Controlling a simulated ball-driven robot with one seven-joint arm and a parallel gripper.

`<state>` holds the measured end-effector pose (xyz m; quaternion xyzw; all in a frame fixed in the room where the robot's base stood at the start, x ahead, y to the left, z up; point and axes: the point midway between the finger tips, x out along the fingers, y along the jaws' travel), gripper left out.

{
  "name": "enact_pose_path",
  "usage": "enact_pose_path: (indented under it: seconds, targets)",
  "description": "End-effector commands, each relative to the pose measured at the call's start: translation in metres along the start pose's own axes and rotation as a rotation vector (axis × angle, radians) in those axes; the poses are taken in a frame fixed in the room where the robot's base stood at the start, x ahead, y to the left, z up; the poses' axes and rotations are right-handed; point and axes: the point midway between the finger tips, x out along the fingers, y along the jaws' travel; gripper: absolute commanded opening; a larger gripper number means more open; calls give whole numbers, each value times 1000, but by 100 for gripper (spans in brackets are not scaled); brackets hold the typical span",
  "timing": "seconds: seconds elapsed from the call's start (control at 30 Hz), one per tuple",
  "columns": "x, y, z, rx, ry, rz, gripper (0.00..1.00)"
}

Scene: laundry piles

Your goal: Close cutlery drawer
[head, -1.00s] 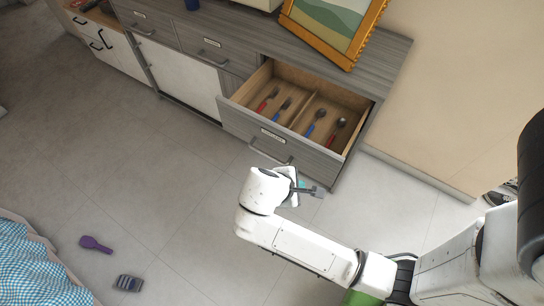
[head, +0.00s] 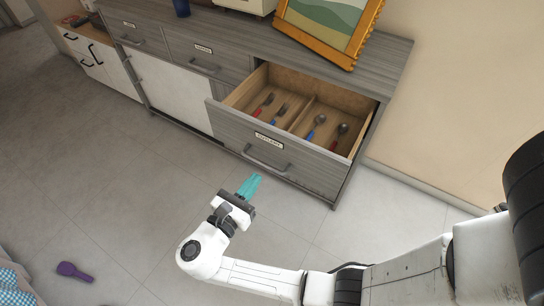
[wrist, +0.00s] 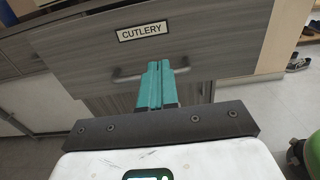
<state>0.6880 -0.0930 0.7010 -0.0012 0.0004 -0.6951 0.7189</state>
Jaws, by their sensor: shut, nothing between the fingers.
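The cutlery drawer (head: 240,135) stands open at the right end of a grey wood cabinet. Its front has a label reading CUTLERY and a dark bar handle (head: 266,160). Inside lie several spoons and forks with red and blue handles, split by a divider. My gripper (head: 250,184) has teal fingers held together, empty, in front of and below the handle in the head view. In the wrist view the drawer front (wrist: 210,42) fills the upper part, and the fingers (wrist: 158,68) overlap the handle's middle. I cannot tell whether they touch it.
A framed picture (head: 330,52) leans on the cabinet top (head: 235,28). Other drawers and a white door (head: 175,98) to the left are closed. A purple brush (head: 74,271) lies on the floor at lower left. The floor in front of the cabinet is clear.

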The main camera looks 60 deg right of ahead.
Motion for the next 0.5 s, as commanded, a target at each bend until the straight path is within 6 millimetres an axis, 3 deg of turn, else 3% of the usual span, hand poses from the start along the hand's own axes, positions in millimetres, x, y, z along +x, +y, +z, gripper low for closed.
enact_pose_path:
  seconds: [0.2,0.5]
  targets:
    - [45,-1,-1,1,1,-4,0]
    - [88,-1,-1,1,1,-2,0]
